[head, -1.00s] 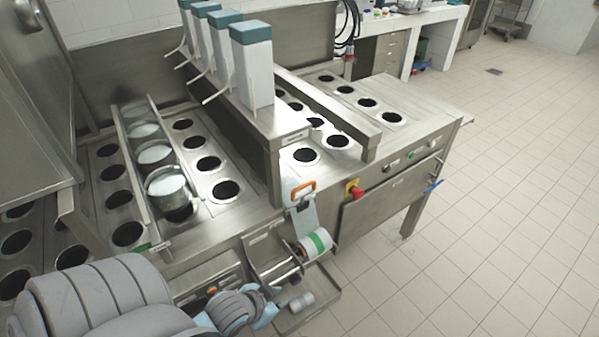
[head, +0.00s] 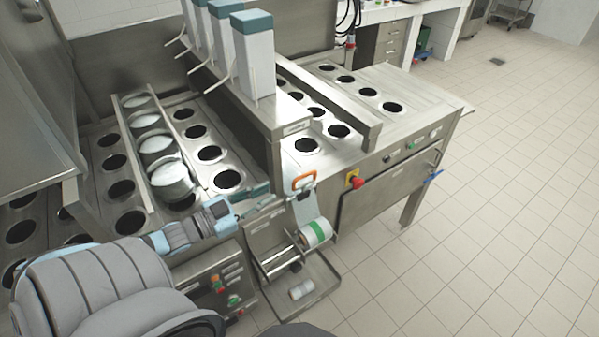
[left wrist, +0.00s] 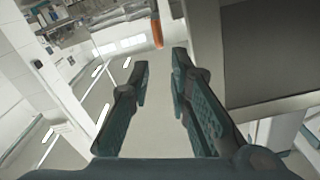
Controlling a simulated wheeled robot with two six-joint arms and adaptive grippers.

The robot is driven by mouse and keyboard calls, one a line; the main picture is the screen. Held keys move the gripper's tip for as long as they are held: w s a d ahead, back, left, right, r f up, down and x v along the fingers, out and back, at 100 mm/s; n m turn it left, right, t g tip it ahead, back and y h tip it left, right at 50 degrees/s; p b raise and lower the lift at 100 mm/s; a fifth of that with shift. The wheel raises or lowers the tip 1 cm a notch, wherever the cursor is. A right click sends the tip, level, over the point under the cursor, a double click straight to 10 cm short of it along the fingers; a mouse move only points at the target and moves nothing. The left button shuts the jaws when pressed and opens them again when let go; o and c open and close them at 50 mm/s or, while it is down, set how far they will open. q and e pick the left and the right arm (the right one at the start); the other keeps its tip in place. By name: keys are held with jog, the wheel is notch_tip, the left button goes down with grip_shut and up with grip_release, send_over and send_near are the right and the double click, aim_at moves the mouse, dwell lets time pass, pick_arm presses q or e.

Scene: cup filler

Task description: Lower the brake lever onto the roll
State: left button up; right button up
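The roll (head: 317,233), white with a green band, sits on a holder at the front of the machine. An orange loop-shaped handle (head: 303,182), which looks like the brake lever's grip, stands raised above the roll. An orange piece, likely the same handle, shows in the left wrist view (left wrist: 157,30), beyond and between the fingers. My left gripper (head: 260,196) is just left of the handle in the head view, apart from it. In the left wrist view its fingers (left wrist: 160,70) are spread with nothing between them. My right gripper is not in view.
A metal tray (head: 325,289) below the roll holds a small white roll (head: 300,290). A red knob (head: 357,182) on a yellow plate is to the right. The cup machine's deck (head: 205,185) lies behind my left gripper. Open tiled floor (head: 500,200) is at the right.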

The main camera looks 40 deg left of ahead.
aim_at(294, 181)
pick_arm(q)
jog(key=b+x, duration=0.3)
jog(key=x, duration=0.7)
jog(key=shift+w+f+b, duration=0.15)
jog(key=shift+w+b, duration=0.05)
jog(key=shift+b, duration=0.1)
jog(key=shift+w+d, duration=0.15)
jog(key=shift+w, duration=0.25)
grip_shut()
